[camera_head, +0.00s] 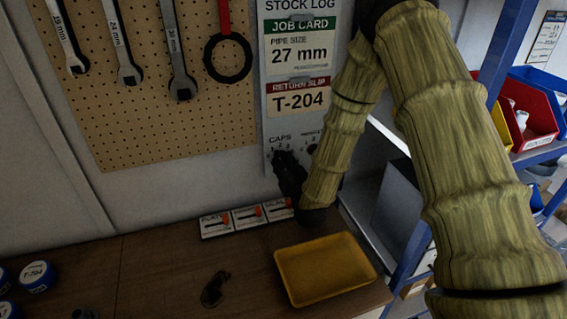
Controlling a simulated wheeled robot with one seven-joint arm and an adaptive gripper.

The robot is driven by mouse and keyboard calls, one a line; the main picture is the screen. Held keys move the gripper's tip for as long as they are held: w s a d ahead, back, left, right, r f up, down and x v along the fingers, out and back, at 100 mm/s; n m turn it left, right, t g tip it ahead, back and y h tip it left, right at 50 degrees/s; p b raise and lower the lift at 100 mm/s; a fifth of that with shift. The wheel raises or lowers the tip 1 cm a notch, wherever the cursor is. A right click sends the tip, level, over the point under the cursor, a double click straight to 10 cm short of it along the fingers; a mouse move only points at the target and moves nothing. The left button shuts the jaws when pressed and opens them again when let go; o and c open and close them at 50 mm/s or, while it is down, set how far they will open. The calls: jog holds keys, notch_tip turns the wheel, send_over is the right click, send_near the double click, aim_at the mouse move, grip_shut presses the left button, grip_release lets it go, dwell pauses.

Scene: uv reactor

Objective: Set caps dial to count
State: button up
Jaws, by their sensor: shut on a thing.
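The caps dial (280,146) is on the grey stock log panel, under the printed word CAPS. Small numerals show above it, but its knob is hidden behind my gripper, so I cannot read its setting. My black gripper (283,162) is at the panel with its fingertips over the dial, shut on the dial knob. A second dial (309,146) to the right is partly covered by my arm, and its label is cut off. The job card (300,52) above reads pipe size 27 mm, and the return slip (298,100) reads T-204.
A pegboard (130,120) with several wrenches hangs at left. Below, the wooden bench (160,275) holds a yellow tray (322,268), small cards (247,216), a dark object (214,289) and blue-lidded jars (38,276). Blue shelving with bins (530,110) stands at right.

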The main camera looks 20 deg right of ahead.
jog(key=shift+f+n+b, duration=0.1)
jog(key=shift+n+b, duration=1.1)
jog(key=o, duration=1)
jog(key=shift+o, duration=0.2)
jog(key=s, duration=1.2)
jog(key=shift+d, duration=0.25)
